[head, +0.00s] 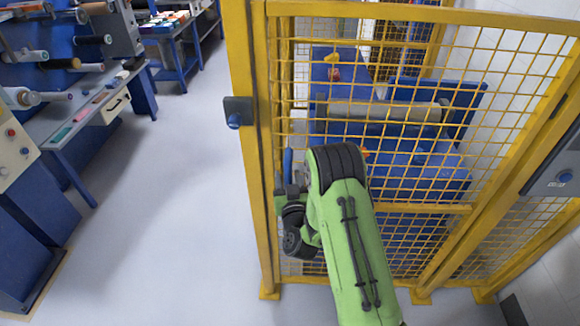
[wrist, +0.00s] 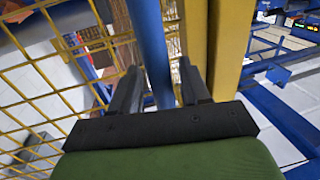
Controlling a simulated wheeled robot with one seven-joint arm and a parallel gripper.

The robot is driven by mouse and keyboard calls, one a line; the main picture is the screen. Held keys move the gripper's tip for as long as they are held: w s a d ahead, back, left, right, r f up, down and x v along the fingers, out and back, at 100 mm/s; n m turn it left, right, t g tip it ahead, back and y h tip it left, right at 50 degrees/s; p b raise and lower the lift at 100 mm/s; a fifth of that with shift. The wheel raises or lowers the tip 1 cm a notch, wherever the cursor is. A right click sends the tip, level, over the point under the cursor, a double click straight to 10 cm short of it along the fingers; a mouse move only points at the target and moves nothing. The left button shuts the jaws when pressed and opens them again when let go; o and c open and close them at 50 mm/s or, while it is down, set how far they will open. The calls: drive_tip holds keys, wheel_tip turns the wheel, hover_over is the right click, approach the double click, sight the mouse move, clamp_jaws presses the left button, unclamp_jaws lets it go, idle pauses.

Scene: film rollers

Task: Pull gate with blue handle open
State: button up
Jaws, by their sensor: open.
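The yellow mesh gate (head: 420,209) stands in front of me, its left edge close against a yellow post (head: 245,150); it looks closed. Its upright blue handle (head: 288,163) is near that left edge, partly hidden by my arm. My gripper (head: 291,190) is at the handle, low on the gate's left side. In the wrist view, the blue handle (wrist: 150,45) runs between the two dark fingers of my gripper (wrist: 160,75). The fingers are apart, one on each side of the handle. I cannot tell whether either touches it.
Blue machinery with a roller (head: 385,112) stands behind the mesh. A small dark box with a blue knob (head: 234,121) sticks out from the post. A blue and grey workbench (head: 75,110) is at the left. The pale floor (head: 180,200) between bench and gate is clear.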

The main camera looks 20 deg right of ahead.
drive_tip(key=shift+s+a+r, duration=0.1)
drive_tip(key=shift+s+a, duration=0.05)
drive_tip(key=shift+s, duration=0.05)
drive_tip(key=shift+c, duration=0.3)
clamp_jaws()
